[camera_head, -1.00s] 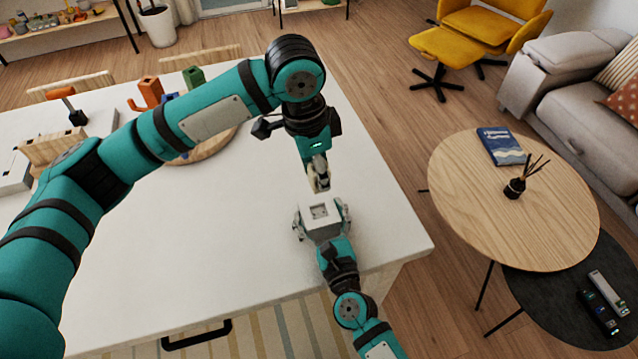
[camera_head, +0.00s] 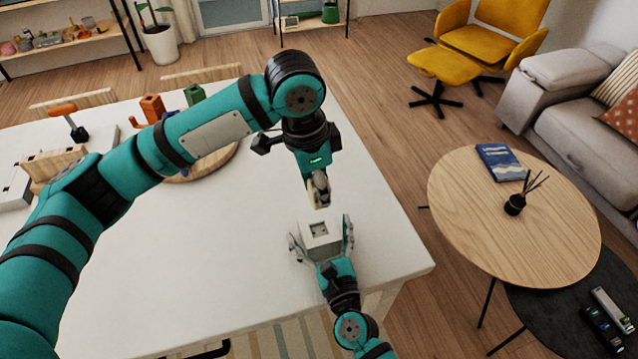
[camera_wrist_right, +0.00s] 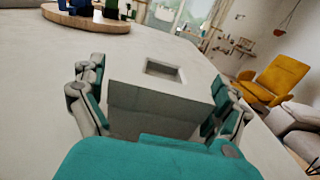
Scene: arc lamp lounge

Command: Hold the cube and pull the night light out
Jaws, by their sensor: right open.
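A white cube (camera_head: 321,237) with a square recess in its top sits on the white table near its right corner. The recess looks empty in the right wrist view, where the cube (camera_wrist_right: 158,110) stands between the fingers. My right gripper (camera_head: 322,246) is open around the cube, a finger on either side, with small gaps in the wrist view. My left gripper (camera_head: 318,190) points down above and behind the cube, apart from it. Something pale shows at its fingertips. I cannot make out whether this is the night light or how far the fingers are closed.
The white table (camera_head: 190,270) is bare left of the cube. A round wooden board (camera_head: 205,163) and colored pieces lie farther back, partly behind my left arm. A round wooden side table (camera_head: 470,220) stands at the right, past a floor gap.

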